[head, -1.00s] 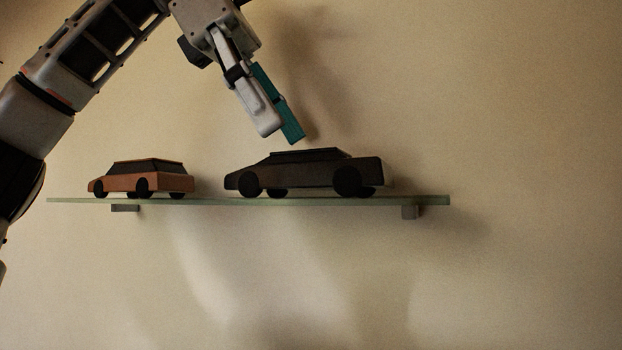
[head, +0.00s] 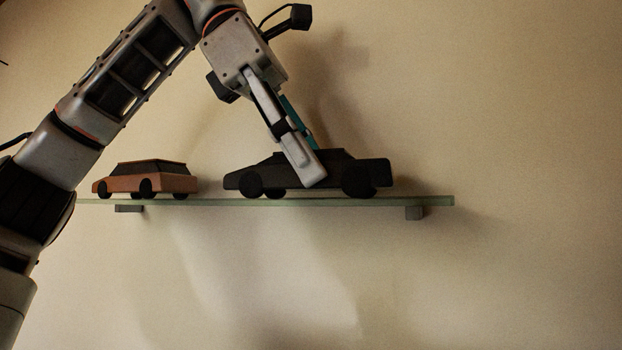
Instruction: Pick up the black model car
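The black model car (head: 372,174) stands on the right part of a glass shelf (head: 330,202), seen from the side. My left gripper (head: 312,168) reaches down over it from the upper left. Its grey finger lies across the near side of the car, between the wheels. Its teal finger passes behind the roof, and that tip is hidden by the car. The fingers straddle the body and look shut on it. The wheels are at shelf level; I see no clear gap below them. My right gripper is not in view.
The shelf sits on two small brackets against a beige wall. The space to the right is free.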

